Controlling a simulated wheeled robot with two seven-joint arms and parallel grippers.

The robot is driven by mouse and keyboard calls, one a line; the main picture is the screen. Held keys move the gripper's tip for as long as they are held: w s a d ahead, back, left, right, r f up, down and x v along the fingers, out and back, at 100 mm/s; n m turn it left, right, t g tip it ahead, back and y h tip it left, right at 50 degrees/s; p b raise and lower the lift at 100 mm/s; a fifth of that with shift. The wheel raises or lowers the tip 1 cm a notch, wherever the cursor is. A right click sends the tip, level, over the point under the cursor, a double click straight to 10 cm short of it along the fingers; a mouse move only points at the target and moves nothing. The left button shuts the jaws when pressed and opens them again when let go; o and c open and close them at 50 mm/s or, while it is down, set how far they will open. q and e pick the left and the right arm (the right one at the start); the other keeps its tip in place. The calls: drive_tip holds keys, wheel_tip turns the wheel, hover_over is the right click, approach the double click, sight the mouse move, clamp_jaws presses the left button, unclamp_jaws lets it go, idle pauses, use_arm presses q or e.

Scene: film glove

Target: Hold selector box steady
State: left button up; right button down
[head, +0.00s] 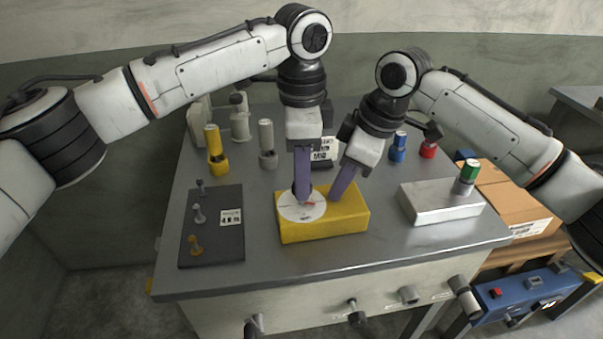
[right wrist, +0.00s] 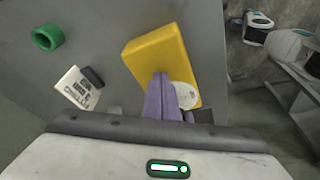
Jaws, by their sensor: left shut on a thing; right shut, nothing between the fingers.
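The yellow selector box (head: 345,220) sits on the grey table, with a round white dial (head: 290,212) bearing a small red mark on its top left. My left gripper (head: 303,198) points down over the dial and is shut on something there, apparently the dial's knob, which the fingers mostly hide. My right gripper (head: 336,198) is shut and empty, its purple fingertips at the box's top right of the dial; whether they touch cannot be told. The right wrist view shows the box (right wrist: 150,55), the dial (right wrist: 185,95) and the right fingers (right wrist: 162,95) overlapping the box.
A dark board (head: 225,248) with small pegs lies left of the box. A silver block (head: 440,205) with a green-topped cylinder (head: 467,175) stands right. Yellow (head: 215,150), grey (head: 267,145), blue (head: 398,148) and red (head: 429,150) parts stand behind. The table's front strip is clear.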

use_arm(q)
drive_tip(key=n, duration=0.5)
drive_tip(key=shift+s+d, duration=0.15)
drive_tip(key=shift+s, duration=0.05)
drive_tip(key=n, duration=0.5)
drive_tip(key=shift+n, duration=0.4)
drive_tip(key=o, duration=1.1)
drive_tip(key=shift+c, duration=0.2)
drive_tip(key=shift+w, duration=0.1)
wheel_tip(320, 180, up, 12)
drive_tip(key=shift+r, duration=0.1)
